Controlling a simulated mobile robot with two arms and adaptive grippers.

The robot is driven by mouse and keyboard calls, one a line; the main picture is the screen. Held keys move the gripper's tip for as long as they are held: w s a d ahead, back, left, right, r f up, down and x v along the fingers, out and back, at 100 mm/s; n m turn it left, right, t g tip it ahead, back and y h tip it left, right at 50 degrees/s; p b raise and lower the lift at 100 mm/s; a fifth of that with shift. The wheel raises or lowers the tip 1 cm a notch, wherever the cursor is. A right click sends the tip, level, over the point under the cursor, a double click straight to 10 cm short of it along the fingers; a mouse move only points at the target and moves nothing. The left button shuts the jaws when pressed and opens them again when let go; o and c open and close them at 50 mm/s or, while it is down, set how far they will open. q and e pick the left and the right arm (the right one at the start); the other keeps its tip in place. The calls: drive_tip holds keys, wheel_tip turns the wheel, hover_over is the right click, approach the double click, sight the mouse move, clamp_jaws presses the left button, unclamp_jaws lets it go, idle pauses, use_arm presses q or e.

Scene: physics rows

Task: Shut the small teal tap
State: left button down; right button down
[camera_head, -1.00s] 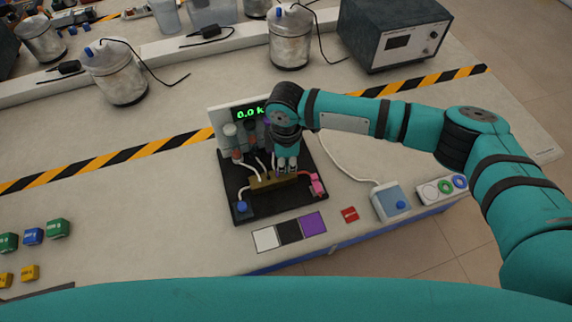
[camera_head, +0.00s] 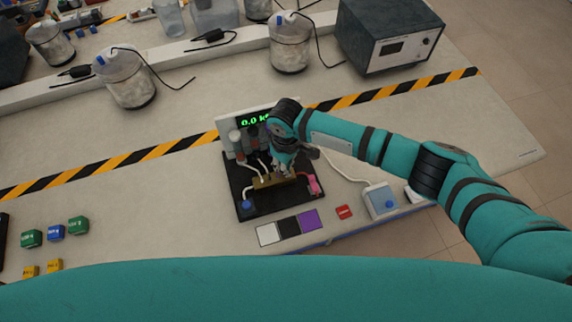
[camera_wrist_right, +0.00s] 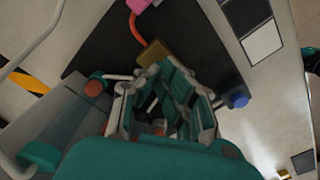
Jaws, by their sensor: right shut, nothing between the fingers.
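The rig is a black board (camera_head: 240,205) with a grey upright panel and a lit green display (camera_head: 255,120) reading 0.0. A brass block (camera_head: 263,182) lies across the board, with pale tubes and a red one joined to it; the block also shows in the right wrist view (camera_wrist_right: 152,54). My right gripper (camera_head: 285,172) is shut and empty, pointing down at the brass block; its fingertips (camera_wrist_right: 163,68) overlap the block's edge in the wrist view, and contact cannot be told. I cannot make out the small teal tap for certain; my gripper covers part of the rig. My left gripper is out of view.
A blue knob (camera_head: 246,205) and a pink part (camera_head: 314,184) sit at the board's front corners. White, black and purple squares (camera_head: 309,219), a red tag (camera_head: 344,212) and a blue box (camera_head: 381,200) lie in front and right. Small coloured blocks (camera_head: 56,233) stand left.

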drive_tip(key=shift+s+r+m+p, duration=0.1)
drive_tip(key=shift+m+p, duration=0.35)
drive_tip(key=shift+m, duration=0.55)
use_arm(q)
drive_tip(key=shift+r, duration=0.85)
use_arm(e)
drive_tip(key=m+p, duration=0.3)
drive_tip(key=m, duration=0.1)
drive_tip(key=shift+r+p, duration=0.2)
drive_tip(key=shift+p, duration=0.15)
drive_tip(key=shift+f+m+p, duration=0.1)
drive_tip(key=shift+m+p, duration=0.25)
drive_tip(key=shift+m, duration=0.55)
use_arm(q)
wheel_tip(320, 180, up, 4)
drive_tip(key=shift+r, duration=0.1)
use_arm(e)
drive_tip(key=shift+f+m, duration=0.25)
drive_tip(key=shift+m, duration=0.35)
drive_tip(key=c, duration=1.8)
unclamp_jaws()
drive_tip(key=shift+c, duration=0.2)
drive_tip(key=shift+r, duration=0.15)
